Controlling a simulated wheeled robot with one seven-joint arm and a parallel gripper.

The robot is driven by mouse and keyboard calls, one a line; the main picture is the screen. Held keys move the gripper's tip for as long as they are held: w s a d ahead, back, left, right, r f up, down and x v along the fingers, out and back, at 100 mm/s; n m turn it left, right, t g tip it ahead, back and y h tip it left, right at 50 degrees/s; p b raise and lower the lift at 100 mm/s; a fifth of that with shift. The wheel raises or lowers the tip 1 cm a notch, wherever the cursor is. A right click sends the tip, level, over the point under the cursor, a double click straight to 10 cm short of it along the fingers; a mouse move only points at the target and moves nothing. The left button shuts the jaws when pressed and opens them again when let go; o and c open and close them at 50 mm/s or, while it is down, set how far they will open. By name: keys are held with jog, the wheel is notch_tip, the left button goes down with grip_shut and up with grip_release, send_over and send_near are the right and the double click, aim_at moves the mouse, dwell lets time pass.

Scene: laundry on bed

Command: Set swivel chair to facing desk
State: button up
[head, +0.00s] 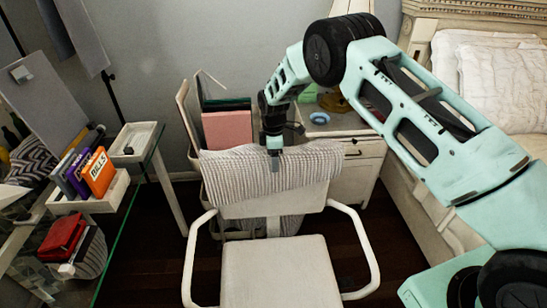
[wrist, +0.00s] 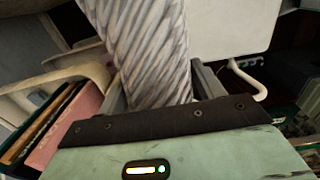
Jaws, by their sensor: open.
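The white swivel chair (head: 270,272) stands in the middle of the head view, its seat towards me and its backrest on the far side. It faces the bottom of the picture, with the glass desk (head: 122,215) along the left. A ribbed grey-white cloth (head: 230,172) hangs over the top of the backrest. My gripper (head: 274,160) points down at the top of the backrest. In the wrist view, its open fingers stand either side of the cloth-covered backrest edge (wrist: 145,50). Whether they touch the cloth is unclear. The chair's base is hidden.
Trays with boxes (head: 95,175) and a red item (head: 62,238) lie on the desk. A pink box (head: 227,130) stands behind the chair, left of a white nightstand (head: 360,160). The bed (head: 490,65) is at right. Dark floor shows around the chair.

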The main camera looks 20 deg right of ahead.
jog(key=shift+f, duration=0.55)
